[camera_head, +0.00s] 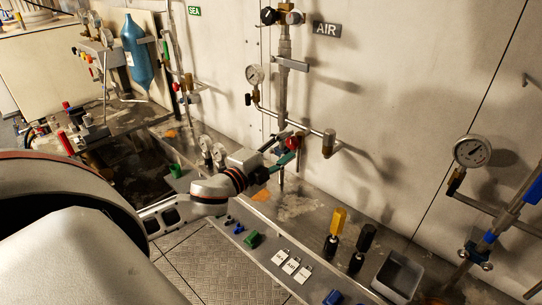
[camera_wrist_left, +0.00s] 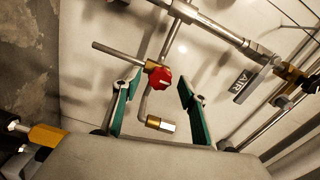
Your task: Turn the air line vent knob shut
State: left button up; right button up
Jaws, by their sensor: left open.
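The air line vent knob is a small red lobed knob (camera_head: 292,143) on the pipework below the AIR sign (camera_head: 326,29). In the left wrist view the red knob (camera_wrist_left: 160,78) shows between the two fingertips, nearer the left finger, on a brass fitting with a grey pipe. My left gripper (camera_head: 284,149) has teal fingers and is open at the knob, with nothing gripped. It also shows in the left wrist view (camera_wrist_left: 160,84), one finger on each side of the knob. I cannot tell whether either finger touches it. My right gripper is not in view.
A pressure gauge (camera_head: 254,75) and a brass-ended pipe (camera_head: 328,143) are close to the gripper. The bench below holds white tags (camera_head: 291,265), yellow (camera_head: 336,228) and black (camera_head: 364,241) handled tools and a grey bin (camera_head: 398,276). A blue bottle (camera_head: 138,50) hangs at left.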

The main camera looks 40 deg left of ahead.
pick_arm(q)
jog(key=s, duration=1.1)
jog(key=shift+s+a, duration=0.2)
jog(key=shift+a, duration=0.25)
jog(key=s+d+f+n+g+y, duration=0.1)
jog(key=s+f+n+g, duration=0.15)
jog(key=f, duration=0.75)
jog(key=s+f+n+g, duration=0.1)
jog(key=f+n, duration=0.3)
jog(key=f, duration=0.5)
jog(key=s+d+f+n+g+h, duration=0.1)
jog(key=s+d+f+n+g, duration=0.1)
jog(key=d+f, duration=0.5)
jog(key=s+d+f+n+g, duration=0.2)
jog(key=s+d+f+n, duration=0.2)
jog(key=f, duration=0.8)
jog(key=s+d, duration=0.2)
jog(key=d, duration=0.2)
jog(key=shift+s+d+h, duration=0.15)
jog(key=shift+d+h, duration=0.05)
jog(key=shift+h, duration=0.2)
jog(key=shift+c, duration=0.4)
